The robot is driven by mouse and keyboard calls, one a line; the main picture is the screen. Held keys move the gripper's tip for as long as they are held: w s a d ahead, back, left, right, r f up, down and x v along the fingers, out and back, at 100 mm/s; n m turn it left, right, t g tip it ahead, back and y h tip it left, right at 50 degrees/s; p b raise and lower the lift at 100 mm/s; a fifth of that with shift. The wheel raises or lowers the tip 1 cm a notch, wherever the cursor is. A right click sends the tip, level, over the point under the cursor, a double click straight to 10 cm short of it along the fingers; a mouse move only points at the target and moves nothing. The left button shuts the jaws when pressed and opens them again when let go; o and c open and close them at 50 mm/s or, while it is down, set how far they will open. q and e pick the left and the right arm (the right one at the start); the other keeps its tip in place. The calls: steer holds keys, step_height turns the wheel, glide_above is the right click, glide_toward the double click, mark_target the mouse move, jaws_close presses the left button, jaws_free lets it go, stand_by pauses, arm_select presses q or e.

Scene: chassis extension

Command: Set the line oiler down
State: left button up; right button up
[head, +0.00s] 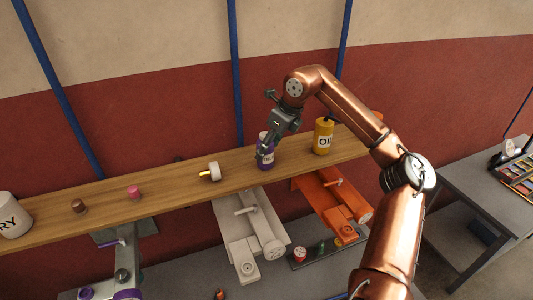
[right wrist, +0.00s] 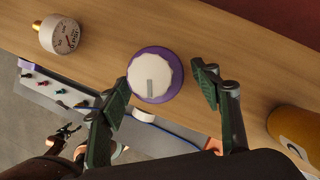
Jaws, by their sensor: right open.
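The line oiler (head: 266,158) appears to be the purple cylinder with a white label, standing upright on the wooden shelf. In the right wrist view its round purple body and white ridged top (right wrist: 154,76) show from above. My right gripper (head: 270,144) is over it. In the right wrist view, the open fingers of my right gripper (right wrist: 160,84) are on either side of the oiler, with a visible gap at the right finger; contact at the left finger is unclear. My left gripper is not in view.
A yellow can marked OIL (head: 323,136) stands right of the oiler. A white-and-brass gauge (head: 210,172) lies to the left, then pink (head: 134,192) and brown (head: 79,206) pieces. White (head: 248,240) and orange (head: 334,205) fixtures are below the wooden shelf (head: 170,184).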

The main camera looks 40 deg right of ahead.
steer(key=v, duration=0.9)
steer(key=shift+s+a+b, duration=0.1)
steer(key=shift+b, duration=0.2)
